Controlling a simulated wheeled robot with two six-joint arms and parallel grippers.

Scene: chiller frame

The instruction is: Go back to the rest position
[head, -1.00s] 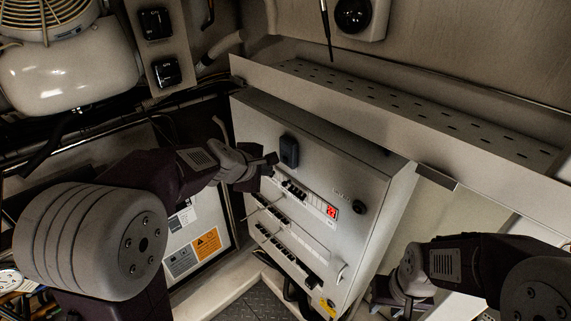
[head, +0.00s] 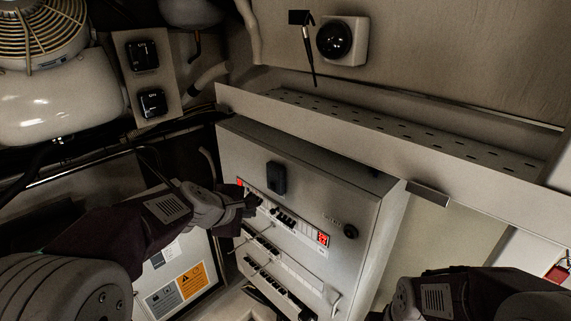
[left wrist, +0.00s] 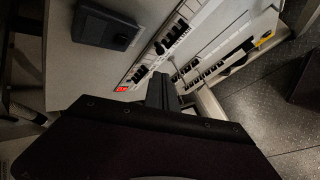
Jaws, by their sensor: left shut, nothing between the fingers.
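My left gripper (head: 250,203) is in front of the upper left part of the grey control cabinet (head: 335,190), by the left end of its top row of switches. Its fingers are shut and hold nothing. In the left wrist view the shut fingers (left wrist: 160,92) show in front of the cabinet's switch rows; whether they touch the panel I cannot tell. A red light (head: 240,183) shows just above the gripper. My right forearm is at the lower right of the head view; its gripper fingers are not seen.
A dark box (head: 276,178) sticks out of the cabinet front. A red display (head: 323,240) and a black knob (head: 350,231) are on its right. A perforated tray (head: 400,128) runs above it. A warning-labelled panel (head: 180,285) stands at the left, below my arm.

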